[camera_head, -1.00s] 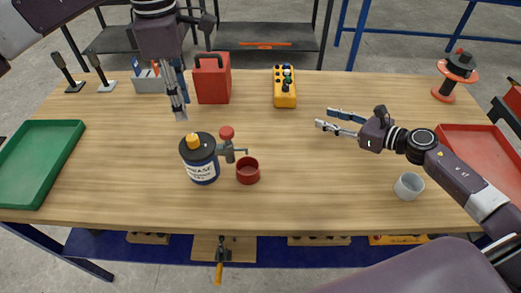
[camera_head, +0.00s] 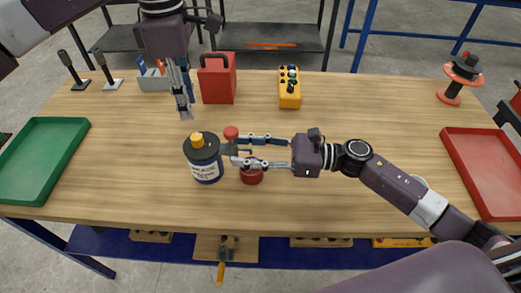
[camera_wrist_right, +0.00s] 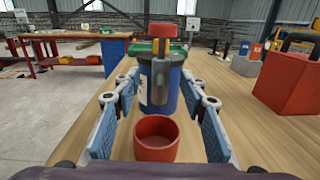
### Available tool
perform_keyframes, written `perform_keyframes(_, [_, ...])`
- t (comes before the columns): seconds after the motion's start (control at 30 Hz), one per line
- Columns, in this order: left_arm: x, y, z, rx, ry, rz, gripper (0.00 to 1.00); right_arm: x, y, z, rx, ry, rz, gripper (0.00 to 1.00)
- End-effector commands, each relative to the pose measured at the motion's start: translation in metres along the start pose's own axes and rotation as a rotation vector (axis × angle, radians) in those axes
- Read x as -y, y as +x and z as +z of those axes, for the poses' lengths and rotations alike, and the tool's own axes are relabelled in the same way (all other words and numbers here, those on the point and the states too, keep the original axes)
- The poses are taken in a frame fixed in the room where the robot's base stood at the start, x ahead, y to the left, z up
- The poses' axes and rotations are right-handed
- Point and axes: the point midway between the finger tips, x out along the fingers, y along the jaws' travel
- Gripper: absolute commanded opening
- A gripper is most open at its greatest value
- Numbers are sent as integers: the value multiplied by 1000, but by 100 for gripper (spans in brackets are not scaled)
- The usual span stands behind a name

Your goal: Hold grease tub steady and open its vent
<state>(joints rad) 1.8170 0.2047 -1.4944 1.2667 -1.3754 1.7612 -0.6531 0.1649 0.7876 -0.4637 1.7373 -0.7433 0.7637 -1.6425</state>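The grease tub (camera_head: 204,160) stands upright on the table, dark with a white label and a yellow knob on its lid. A grey tap with a red knob (camera_head: 231,133) sticks out of its right side; it also shows in the right wrist view (camera_wrist_right: 159,47). A red cup (camera_head: 251,176) stands below the spout. My right gripper (camera_head: 235,151) is open, its fingers level beside the tap, with nothing seen clamped between them. My left gripper (camera_head: 187,114) points down above and behind the tub, apart from it; its fingers look close together, but their gap is unclear.
A green tray (camera_head: 76,135) lies at the left and a red tray (camera_head: 452,150) at the right.

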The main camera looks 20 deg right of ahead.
Motion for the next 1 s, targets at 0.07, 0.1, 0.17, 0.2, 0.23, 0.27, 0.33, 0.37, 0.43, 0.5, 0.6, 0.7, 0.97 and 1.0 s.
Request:
perform_keyframes(0.07, [0,0,0,0,0,0,29,0,12,1,1,-2,0,39])
perform_keyframes(0.1, [0,0,0,0,0,0,29,0,18,1,2,0,0,39])
perform_keyframes(0.17, [0,0,0,0,0,0,29,1,23,0,0,0,-1,39])
perform_keyframes(0.2, [0,0,0,0,0,0,29,1,27,0,0,-1,-1,39])
perform_keyframes(0.23, [0,0,0,0,0,0,29,1,29,0,0,-1,-1,39])
perform_keyframes(0.27, [0,0,0,0,0,0,29,1,30,0,-1,-1,-1,39])
perform_keyframes(0.33, [0,0,0,0,0,0,29,0,33,0,-1,0,-1,39])
perform_keyframes(0.37, [0,0,0,0,0,0,29,0,34,0,-1,0,-1,39])
perform_keyframes(0.43, [0,0,0,0,0,0,29,0,34,0,-2,0,-2,39])
perform_keyframes(0.5, [0,0,0,0,0,0,29,0,34,0,-2,0,-2,39])
perform_keyframes(0.6, [0,0,0,0,0,0,29,1,34,0,-2,0,-2,38])
perform_keyframes(0.7, [0,0,0,0,0,0,29,1,34,0,-2,0,-2,27])
perform_keyframes(0.97, [0,0,0,0,0,0,29,1,33,-1,-2,0,-2,0])
perform_keyframes(1.0, [0,0,0,0,0,0,29,1,33,-1,-2,0,-2,0])
